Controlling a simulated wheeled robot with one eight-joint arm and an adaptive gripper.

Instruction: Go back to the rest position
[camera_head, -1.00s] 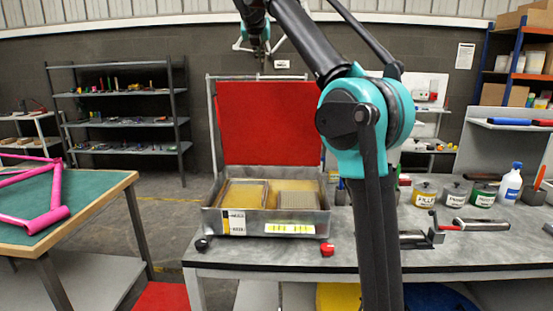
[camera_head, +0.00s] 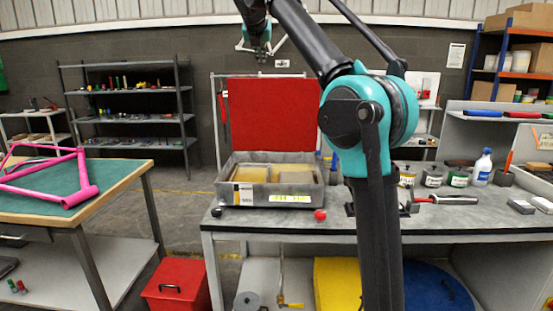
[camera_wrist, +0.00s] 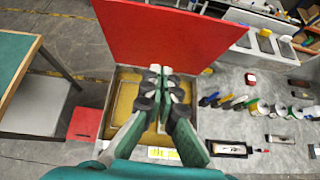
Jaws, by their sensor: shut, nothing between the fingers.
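My gripper (camera_wrist: 161,72) is shut with nothing between its fingers. In the wrist view its tips show over the open grey metal case (camera_wrist: 112,92) on the workbench. In the head view my raised arm crosses the middle of the picture, and the gripper (camera_head: 257,52) hangs small at the top, in front of the dark wall. The case (camera_head: 234,168) has its red lid (camera_head: 272,115) standing up behind it, and yellowish pads lie inside. The gap between gripper and case is hard to judge.
The grey workbench (camera_head: 330,222) stands ahead, with cans, a bottle and tools on its right. A green-topped table (camera_head: 115,180) with a pink frame (camera_head: 78,198) stands left. A red box (camera_head: 178,285) sits on the floor between them. Floor there is partly clear.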

